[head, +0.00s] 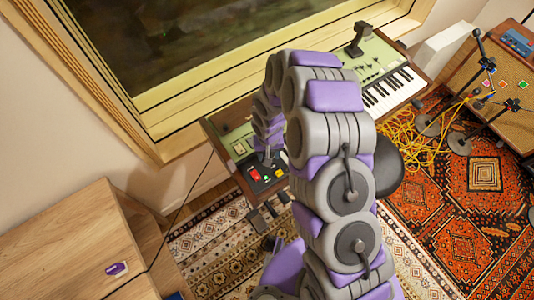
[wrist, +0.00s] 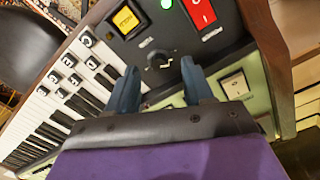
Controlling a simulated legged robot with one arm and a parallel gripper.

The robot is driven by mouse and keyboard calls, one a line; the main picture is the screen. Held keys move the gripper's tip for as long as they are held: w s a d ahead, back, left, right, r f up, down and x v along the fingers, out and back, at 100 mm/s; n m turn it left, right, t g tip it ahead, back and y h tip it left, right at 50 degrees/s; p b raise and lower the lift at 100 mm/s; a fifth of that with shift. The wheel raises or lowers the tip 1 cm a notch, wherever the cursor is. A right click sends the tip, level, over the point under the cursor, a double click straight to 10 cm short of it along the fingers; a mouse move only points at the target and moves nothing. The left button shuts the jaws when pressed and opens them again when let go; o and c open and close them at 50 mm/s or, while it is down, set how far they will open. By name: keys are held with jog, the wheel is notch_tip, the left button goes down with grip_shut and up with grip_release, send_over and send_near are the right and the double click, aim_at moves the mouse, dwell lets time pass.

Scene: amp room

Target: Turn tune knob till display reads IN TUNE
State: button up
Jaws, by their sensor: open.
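The black tune knob (wrist: 159,60) sits on a dark panel in the wrist view, with pale marks around it. My gripper (wrist: 158,70) is open, its two dark blue fingers pointing at the panel. The knob appears between the fingertips, one to each side; I cannot tell how deep they reach or whether they touch it. A lit yellow square (wrist: 126,20), perhaps the display, is above left of the knob; its text is too small to read. In the head view the arm hides the knob; my gripper (head: 267,155) is over the panel.
A red rocker switch (wrist: 199,12) and a green light (wrist: 166,3) are close to the knob. A pale switch (wrist: 235,85) lies right of the fingers. Piano keys (wrist: 60,110) are at left. A wooden cabinet (head: 75,240) and yellow cables (head: 415,140) show in the head view.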

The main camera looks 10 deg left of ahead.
notch_tip(320, 180, up, 15)
jog(key=p, duration=0.1)
jog(key=shift+w+d+t, duration=0.25)
jog(key=shift+w+t, duration=0.15)
jog(key=shift+a, duration=0.25)
jog(key=shift+r, duration=0.1)
jog(key=s+d+r+m, duration=0.1)
jog(key=s+d+r, duration=0.3)
jog(key=d+r, duration=0.35)
jog(key=s+d+r+m, duration=0.1)
jog(key=s+d+r, duration=0.2)
jog(key=d+r, duration=0.45)
jog(key=s+d+r+m+g+b, duration=0.1)
jog(key=s+d+r, duration=0.1)
jog(key=s+d, duration=0.3)
jog(key=s+d+r+m+g+b, duration=0.1)
jog(key=s+d+r, duration=0.2)
jog(key=s, duration=1.1)
jog(key=d, duration=0.3)
jog(key=shift+s+d+m, duration=0.2)
jog(key=shift+d+m, duration=0.1)
